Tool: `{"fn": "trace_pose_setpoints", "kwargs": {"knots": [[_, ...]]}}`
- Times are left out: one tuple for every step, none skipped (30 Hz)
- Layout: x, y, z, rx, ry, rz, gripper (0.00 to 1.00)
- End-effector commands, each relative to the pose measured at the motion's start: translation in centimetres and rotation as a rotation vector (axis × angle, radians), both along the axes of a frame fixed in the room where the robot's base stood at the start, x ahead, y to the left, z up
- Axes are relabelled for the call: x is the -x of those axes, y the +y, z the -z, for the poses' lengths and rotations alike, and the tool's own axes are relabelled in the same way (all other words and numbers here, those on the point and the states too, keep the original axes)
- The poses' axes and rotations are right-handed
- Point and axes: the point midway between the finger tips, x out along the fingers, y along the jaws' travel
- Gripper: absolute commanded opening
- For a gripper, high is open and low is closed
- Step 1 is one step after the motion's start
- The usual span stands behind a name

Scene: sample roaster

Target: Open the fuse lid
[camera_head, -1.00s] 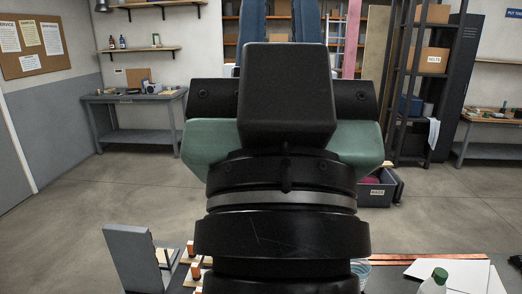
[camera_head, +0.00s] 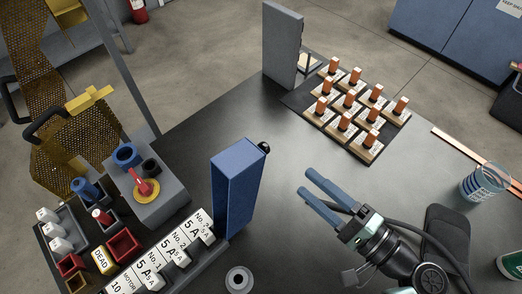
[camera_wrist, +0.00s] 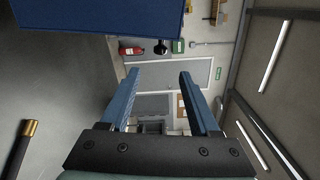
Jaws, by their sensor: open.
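A tall blue panel (camera_head: 236,188), which looks like the fuse lid, stands upright on the dark bench by the row of white-labelled fuses (camera_head: 170,250). A black knob (camera_head: 264,147) sticks out near its top right. My gripper (camera_head: 305,181) is to the right of the panel, apart from it, with two blue fingers spread and nothing between them. In the wrist view the panel's blue face (camera_wrist: 95,15) fills the top left and the knob (camera_wrist: 160,47) shows beyond my open fingers (camera_wrist: 158,74). The panel's hinge is not clearly visible.
A dark board (camera_head: 300,99) with several copper-topped blocks lies behind, beside an upright grey plate (camera_head: 282,45). A grey box with a red switch (camera_head: 142,187) stands at left. A striped glass (camera_head: 484,183) is at right. The bench between panel and gripper is clear.

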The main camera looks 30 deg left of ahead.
Motion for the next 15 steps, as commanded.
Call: {"fn": "trace_pose_setpoints", "kwargs": {"knots": [[0.2,0.1,0.1,-0.013,0.005,-0.005,0.62],[0.2,0.3,0.1,-0.017,0.005,-0.008,0.62],[0.1,0.6,0.0,-0.020,0.006,-0.009,0.62],[0.0,1.0,0.0,-0.019,0.005,-0.010,0.62],[-0.1,1.4,-0.1,-0.019,0.005,-0.009,0.62],[-0.3,1.9,-0.1,-0.018,0.004,-0.011,0.62],[-0.5,2.5,-0.1,-0.016,0.005,-0.010,0.62],[-0.7,3.1,-0.1,-0.017,0.005,-0.012,0.62],[-1.0,3.8,-0.1,-0.016,0.004,-0.012,0.62],[-1.2,4.4,-0.1,-0.015,0.004,-0.011,0.62],[-1.4,5.1,-0.1,-0.016,0.004,-0.012,0.62],[-1.8,5.9,-0.1,-0.015,0.003,-0.011,0.62],[-2.0,6.5,-0.1,-0.015,0.003,-0.010,0.62],[-2.2,7.1,-0.1,-0.014,0.003,-0.012,0.62],[-2.5,7.8,-0.1,-0.014,0.004,-0.011,0.62]]}}
